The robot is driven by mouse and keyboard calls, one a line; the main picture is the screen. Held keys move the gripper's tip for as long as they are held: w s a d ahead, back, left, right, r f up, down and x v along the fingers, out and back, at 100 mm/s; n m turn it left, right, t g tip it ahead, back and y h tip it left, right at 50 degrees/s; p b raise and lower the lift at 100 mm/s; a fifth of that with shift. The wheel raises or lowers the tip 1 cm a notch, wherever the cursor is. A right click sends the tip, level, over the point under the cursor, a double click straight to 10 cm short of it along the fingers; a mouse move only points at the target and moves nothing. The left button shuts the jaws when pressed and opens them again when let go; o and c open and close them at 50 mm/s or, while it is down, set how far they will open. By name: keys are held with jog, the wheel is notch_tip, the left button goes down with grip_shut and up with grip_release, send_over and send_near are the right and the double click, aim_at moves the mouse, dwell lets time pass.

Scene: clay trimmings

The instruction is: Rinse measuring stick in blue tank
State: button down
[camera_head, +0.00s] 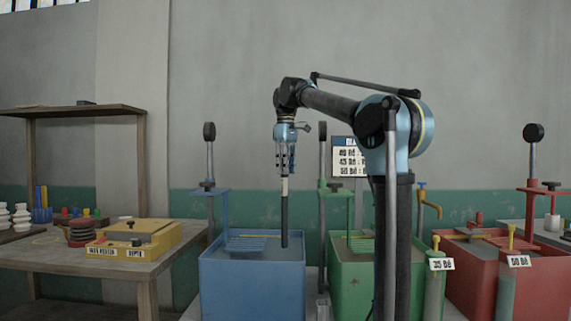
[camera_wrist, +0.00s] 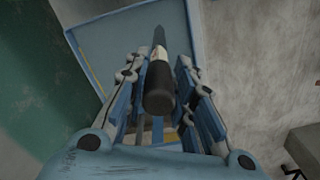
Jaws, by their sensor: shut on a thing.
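My gripper (camera_head: 285,166) is shut on the measuring stick (camera_head: 284,215), a dark rod with a pale band near its top. The stick hangs upright, and its lower end overlaps the blue tank (camera_head: 252,285) in the head view. I cannot tell whether its tip touches the grey surface inside. In the wrist view the stick (camera_wrist: 159,90) lies between the fingers of my gripper (camera_wrist: 160,92), with the blue tank (camera_wrist: 88,50) beyond it.
A green tank (camera_head: 350,285) stands just right of the blue one, and a red tank (camera_head: 480,285) farther right. A wooden table (camera_head: 130,265) at left bears a yellow box (camera_head: 137,236).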

aim_at(286, 236)
jog(key=shift+f, duration=13.15)
jog(key=shift+r, duration=0.1)
